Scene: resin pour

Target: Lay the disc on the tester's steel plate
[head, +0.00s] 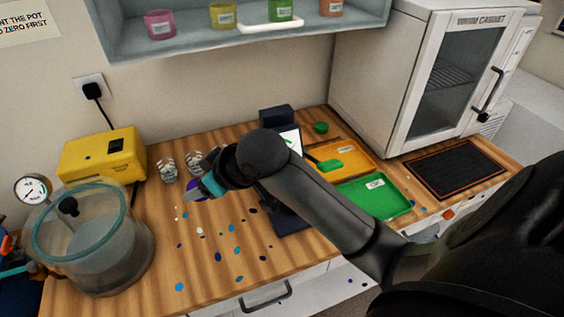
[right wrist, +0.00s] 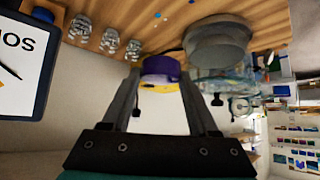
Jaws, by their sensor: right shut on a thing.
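A purple disc (right wrist: 160,68) is between the fingertips of my right gripper (right wrist: 160,72), which is shut on it. In the head view the disc (head: 194,184) shows as a small purple patch by my right gripper (head: 197,190), above the left-middle of the counter. A dark device with a lit screen (head: 288,138) and a dark base (head: 291,222) is partly behind my right arm. I cannot make out a steel plate; the arm covers much of that area. My left gripper is not in view.
A clear pot with a gauge (head: 93,245) and a yellow box (head: 100,157) stand left. An orange tray (head: 350,157), a green tray (head: 374,196) and a dark mat (head: 455,170) lie right. Coloured spots dot the wooden counter.

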